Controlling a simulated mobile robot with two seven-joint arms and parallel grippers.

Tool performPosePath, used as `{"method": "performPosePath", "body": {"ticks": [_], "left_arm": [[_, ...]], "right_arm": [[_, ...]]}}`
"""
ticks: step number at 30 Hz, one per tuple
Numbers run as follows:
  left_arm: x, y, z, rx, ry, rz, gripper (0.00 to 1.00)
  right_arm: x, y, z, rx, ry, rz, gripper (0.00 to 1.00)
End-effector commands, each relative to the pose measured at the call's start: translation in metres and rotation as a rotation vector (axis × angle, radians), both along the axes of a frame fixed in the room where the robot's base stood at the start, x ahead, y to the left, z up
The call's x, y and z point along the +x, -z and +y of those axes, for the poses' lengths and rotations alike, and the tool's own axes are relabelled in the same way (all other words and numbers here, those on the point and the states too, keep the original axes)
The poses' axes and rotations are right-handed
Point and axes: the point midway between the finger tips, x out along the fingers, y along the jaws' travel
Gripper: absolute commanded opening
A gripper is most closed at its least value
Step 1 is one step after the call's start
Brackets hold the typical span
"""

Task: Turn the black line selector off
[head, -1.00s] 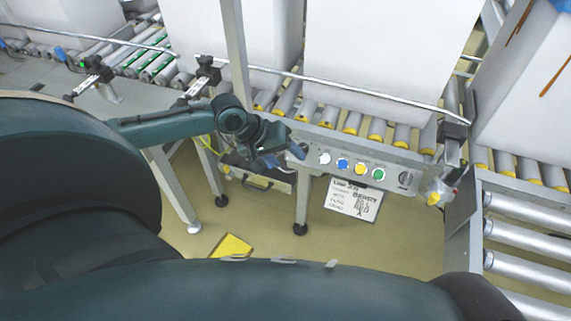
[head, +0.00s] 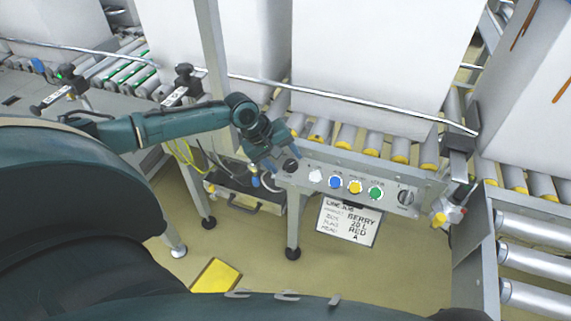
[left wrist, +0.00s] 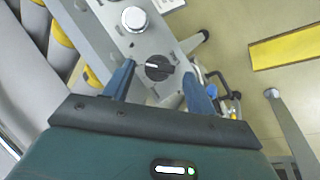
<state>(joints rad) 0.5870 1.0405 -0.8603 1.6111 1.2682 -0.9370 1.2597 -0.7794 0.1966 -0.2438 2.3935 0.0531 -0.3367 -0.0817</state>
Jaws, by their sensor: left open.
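The black line selector (head: 291,166) is a round knob at the left end of the grey control panel (head: 330,164). In the left wrist view the black knob (left wrist: 159,67) shows a white mark pointing toward the picture's left. My left gripper (head: 272,162) is open with blue fingers, close to the knob. In the left wrist view the open left gripper (left wrist: 158,80) has one finger on each side of the knob in the picture; I cannot tell whether they touch it. My right gripper is not in view.
White (head: 315,175), blue (head: 336,182), yellow (head: 355,186) and green (head: 376,193) buttons line the panel, with a dark rotary switch (head: 405,197) at its right end. A job card (head: 347,221) hangs below. Large white boxes (head: 380,60) stand on the rollers behind.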

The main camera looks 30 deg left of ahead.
Motion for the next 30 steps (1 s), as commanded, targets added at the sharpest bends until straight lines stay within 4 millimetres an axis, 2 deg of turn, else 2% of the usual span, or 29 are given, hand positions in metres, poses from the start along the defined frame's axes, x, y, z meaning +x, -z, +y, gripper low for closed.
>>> {"method": "performPosePath", "body": {"ticks": [4, 14, 30], "left_arm": [[0.0049, 0.0110, -0.0038, 0.000, 0.000, -0.002, 0.56], [0.0057, 0.0130, -0.0043, 0.001, 0.000, -0.001, 0.56], [0.0053, 0.0130, -0.0042, 0.001, 0.000, -0.001, 0.12]], "right_arm": [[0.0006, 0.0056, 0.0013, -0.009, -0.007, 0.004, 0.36], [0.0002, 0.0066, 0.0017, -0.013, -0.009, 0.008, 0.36], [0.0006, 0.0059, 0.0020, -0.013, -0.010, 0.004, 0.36]]}}
